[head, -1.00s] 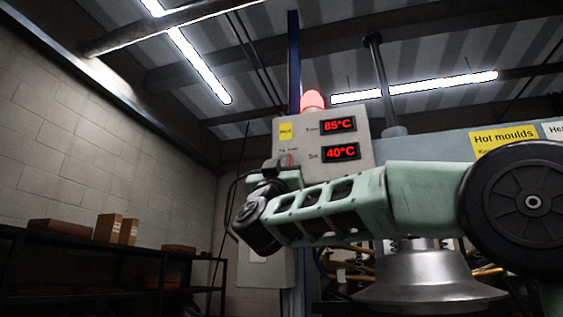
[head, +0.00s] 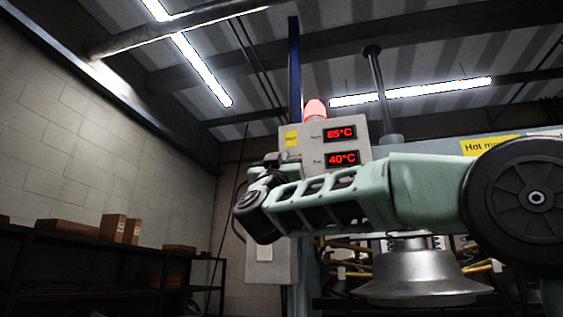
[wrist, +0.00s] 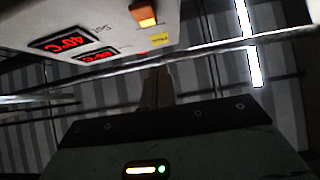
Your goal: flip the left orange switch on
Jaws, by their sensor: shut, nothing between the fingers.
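The grey control box (head: 350,143) stands behind my arm in the head view. An orange switch (wrist: 145,16) is on this box; in the wrist view it shows, glowing, at the top beside a yellow label. Only one orange switch shows there, and I cannot tell whether it is on. My gripper (wrist: 156,70) is shut and empty, its fingers dark and hard to make out in the wrist view. It appears just short of the box, apart from the switch. In the head view my wrist covers the box's lower left, hiding the switch.
A red beacon lamp (head: 315,109) is above the box, near a blue post (head: 294,65). A metal press part (head: 420,285) is below my arm. Dark shelves with cartons (head: 114,228) line the left wall.

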